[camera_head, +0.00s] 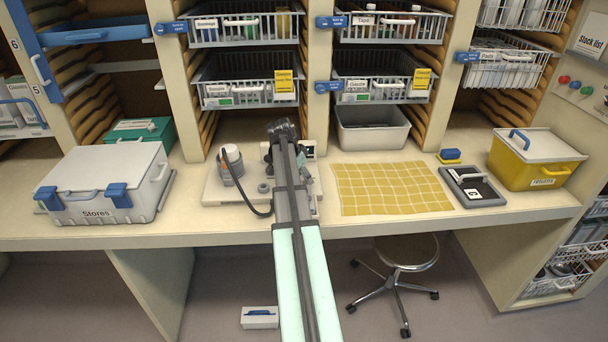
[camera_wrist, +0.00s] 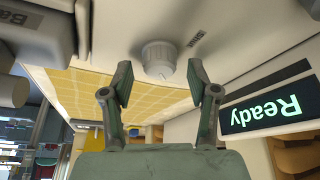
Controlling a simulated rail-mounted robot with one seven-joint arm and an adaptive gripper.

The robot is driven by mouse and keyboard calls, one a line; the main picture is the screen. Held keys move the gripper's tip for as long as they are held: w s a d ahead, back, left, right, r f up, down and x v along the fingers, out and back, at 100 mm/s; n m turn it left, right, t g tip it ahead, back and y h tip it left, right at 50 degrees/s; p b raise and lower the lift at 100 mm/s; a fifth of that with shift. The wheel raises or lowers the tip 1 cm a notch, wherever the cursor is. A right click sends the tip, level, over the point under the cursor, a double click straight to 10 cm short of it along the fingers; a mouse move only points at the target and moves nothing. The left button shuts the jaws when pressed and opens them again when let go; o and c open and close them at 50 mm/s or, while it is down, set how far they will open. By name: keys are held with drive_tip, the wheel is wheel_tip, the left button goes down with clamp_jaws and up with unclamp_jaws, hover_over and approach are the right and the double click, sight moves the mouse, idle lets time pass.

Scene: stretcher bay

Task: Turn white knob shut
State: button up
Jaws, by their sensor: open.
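The white knob (camera_wrist: 159,60) shows in the wrist view on a pale panel, with a line on its face and small dark lettering beside it. My gripper (camera_wrist: 159,82) is open, with one finger on each side just below the knob in the picture. The fingers hold nothing; I cannot tell whether either one touches the knob. A dark display reading "Ready" (camera_wrist: 265,107) is to the right, upside down. In the head view my arm covers much of the pale device (camera_head: 225,192) on the counter, and the knob and my fingertips are hidden.
A yellow gridded mat (camera_head: 390,188) lies right of the device, with a grey bin (camera_head: 372,138) behind it. A white "Stores" box (camera_head: 100,185) stands left. A black tray (camera_head: 472,187) and yellow "returns" bin (camera_head: 537,160) are at right. Wire baskets (camera_head: 248,92) hang above.

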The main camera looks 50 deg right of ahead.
drive_tip(key=shift+f, duration=0.2)
clamp_jaws()
